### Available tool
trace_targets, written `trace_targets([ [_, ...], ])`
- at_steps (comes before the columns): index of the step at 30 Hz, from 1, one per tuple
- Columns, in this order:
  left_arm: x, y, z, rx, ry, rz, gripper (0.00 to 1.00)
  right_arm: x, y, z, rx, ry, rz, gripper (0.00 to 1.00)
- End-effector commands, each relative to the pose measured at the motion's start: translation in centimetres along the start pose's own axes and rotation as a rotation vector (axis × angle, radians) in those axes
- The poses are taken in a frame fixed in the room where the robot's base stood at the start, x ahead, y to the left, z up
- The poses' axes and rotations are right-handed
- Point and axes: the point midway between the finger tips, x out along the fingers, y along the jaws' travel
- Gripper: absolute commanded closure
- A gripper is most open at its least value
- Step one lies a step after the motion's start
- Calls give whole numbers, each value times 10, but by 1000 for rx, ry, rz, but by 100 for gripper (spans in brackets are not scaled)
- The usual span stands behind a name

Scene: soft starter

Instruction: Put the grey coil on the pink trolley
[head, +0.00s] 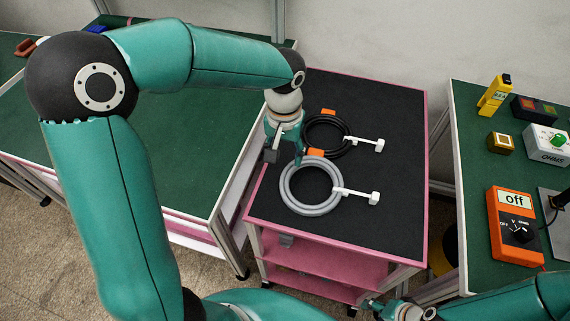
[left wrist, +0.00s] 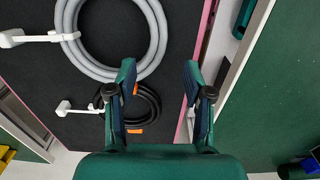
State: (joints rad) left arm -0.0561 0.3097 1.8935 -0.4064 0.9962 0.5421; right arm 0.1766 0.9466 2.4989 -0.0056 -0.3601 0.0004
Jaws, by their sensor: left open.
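The grey coil (head: 311,210) lies flat on the black top of the pink trolley (head: 385,225), in the front left part. It has a white T-shaped handle on its right and an orange tag at its far side. In the left wrist view the grey coil (left wrist: 88,66) shows at the top. My left gripper (head: 285,157) is open and empty above the trolley's left edge, beside the coil's far left side; its fingertips (left wrist: 157,70) show apart, with nothing between them. My right gripper (head: 372,304) is low at the bottom edge, too small to read.
A black coil (head: 348,150) with a similar white handle lies just behind the grey coil. A green-topped bench (head: 150,150) stands left of the trolley. Another green bench (head: 475,170) on the right bears meters, including an orange one (head: 511,225).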

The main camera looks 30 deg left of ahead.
Motion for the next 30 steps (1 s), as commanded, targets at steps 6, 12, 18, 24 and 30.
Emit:
trace_targets([
  [6,-28,0,0,1,2,1,48,-1,0,0,0,0,0,48],
  [12,-33,0,0,0,0,1,48,-1,0,0,0,0,0,48],
  [18,-32,0,0,0,0,1,48,-1,0,0,0,0,0,48],
  [24,-32,0,0,-1,0,0,48,-1,0,0,0,0,0,48],
  [30,-32,0,0,1,0,0,48,-1,0,0,0,0,0,48],
])
